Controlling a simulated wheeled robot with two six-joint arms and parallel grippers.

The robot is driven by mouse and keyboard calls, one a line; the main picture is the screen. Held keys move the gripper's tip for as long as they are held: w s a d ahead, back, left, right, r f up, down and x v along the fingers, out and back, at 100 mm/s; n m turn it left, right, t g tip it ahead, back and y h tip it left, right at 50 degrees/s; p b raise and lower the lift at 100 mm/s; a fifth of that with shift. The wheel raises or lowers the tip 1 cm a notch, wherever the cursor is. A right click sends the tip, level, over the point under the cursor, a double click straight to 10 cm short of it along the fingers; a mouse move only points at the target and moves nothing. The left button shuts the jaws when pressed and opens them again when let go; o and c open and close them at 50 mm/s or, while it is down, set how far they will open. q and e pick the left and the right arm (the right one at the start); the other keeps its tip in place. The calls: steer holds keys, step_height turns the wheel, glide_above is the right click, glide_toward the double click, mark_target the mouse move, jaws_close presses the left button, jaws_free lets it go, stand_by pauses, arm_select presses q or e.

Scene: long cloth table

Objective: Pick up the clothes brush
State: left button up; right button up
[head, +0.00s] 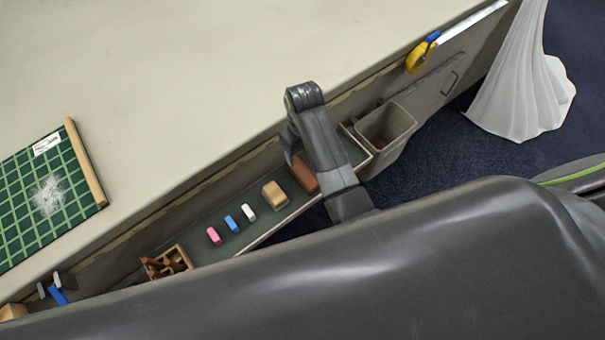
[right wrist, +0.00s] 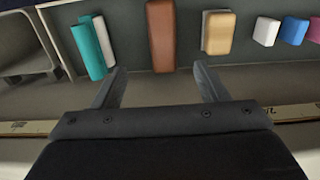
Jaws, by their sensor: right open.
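A reddish-brown block (right wrist: 160,38), which may be the clothes brush, lies in the long shelf tray. It also shows in the head view (head: 304,175), partly hidden by my right arm. Next to it is a tan block (right wrist: 217,33) with a paler layer along one side; I cannot tell for certain which is the brush. My right gripper (right wrist: 159,80) is open and empty, its fingers pointing toward the reddish-brown block, which is ahead of the gap between them and not held. My left gripper is not in view.
The dark tray (head: 205,250) also holds white, blue and pink small blocks, a small wooden box (head: 166,262) and teal pieces (right wrist: 90,48). A grey bin (head: 385,130) hangs at its right end. The table edge runs alongside; the cloth tabletop (head: 200,80) is mostly bare.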

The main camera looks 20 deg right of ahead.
glide_above(303, 172)
step_height(303, 172, down, 6)
steer(key=shift+w+d+r, duration=0.1)
steer(key=shift+w, duration=0.05)
steer(key=shift+f, duration=2.7)
steer(key=shift+a, duration=0.2)
steer(key=c, duration=1.1)
steer(key=shift+r, duration=0.1)
